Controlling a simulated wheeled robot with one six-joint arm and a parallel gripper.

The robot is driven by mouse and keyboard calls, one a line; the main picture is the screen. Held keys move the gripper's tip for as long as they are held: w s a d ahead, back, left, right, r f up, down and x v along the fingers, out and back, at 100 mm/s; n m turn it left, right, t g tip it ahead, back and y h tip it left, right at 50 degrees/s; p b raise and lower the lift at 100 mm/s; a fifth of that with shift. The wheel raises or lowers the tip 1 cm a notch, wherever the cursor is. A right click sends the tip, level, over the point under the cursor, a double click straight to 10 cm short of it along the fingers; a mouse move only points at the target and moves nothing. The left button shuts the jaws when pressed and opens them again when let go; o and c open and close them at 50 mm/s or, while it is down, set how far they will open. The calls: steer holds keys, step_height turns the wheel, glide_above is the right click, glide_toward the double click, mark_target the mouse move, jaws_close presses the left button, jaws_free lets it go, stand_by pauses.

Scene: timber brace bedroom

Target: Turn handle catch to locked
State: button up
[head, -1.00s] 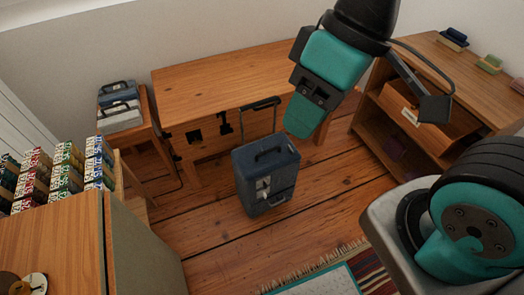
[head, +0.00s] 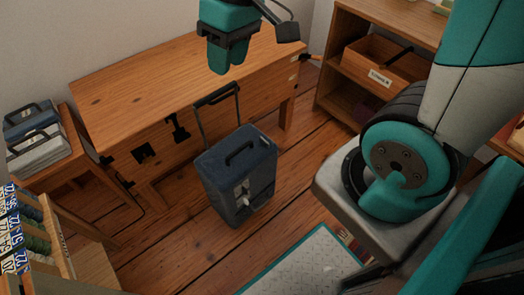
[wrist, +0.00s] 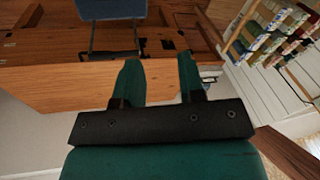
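A dark blue suitcase (head: 228,178) stands upright on the floor in front of the wooden table, with its pull handle (head: 238,118) raised behind it. Small pale metal fittings (head: 243,192) sit on its front; which part is the catch, and how it is set, I cannot tell. In the wrist view part of the suitcase (wrist: 110,9) shows at the top, with the handle frame near it. My gripper (head: 220,66) is above the table top, behind and above the suitcase, touching nothing visible. In the wrist view its two fingers (wrist: 158,62) are apart with nothing between them.
The wooden table (head: 150,85) has black fittings (head: 178,128) on its front. A side table at left holds folded cases (head: 38,145). A shelf unit (head: 325,75) with a labelled box (head: 384,72) stands at right.

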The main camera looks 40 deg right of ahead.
steer(key=w+d+f+m+h+b, duration=0.1)
steer(key=w+d+f+b, duration=0.35)
steer(key=f, duration=0.45)
steer(key=w+d+f+m+h+b, duration=0.1)
steer(key=w+d+f+b, duration=0.3)
steer(key=f, duration=0.5)
steer(key=m+b, duration=0.2)
steer(key=b, duration=0.5)
glide_above(263, 139)
step_height(263, 139, down, 10)
steer(key=shift+g+h, duration=0.3)
step_height(263, 139, down, 17)
steer(key=b, duration=0.6)
steer(key=shift+r, duration=0.2)
jaws_close()
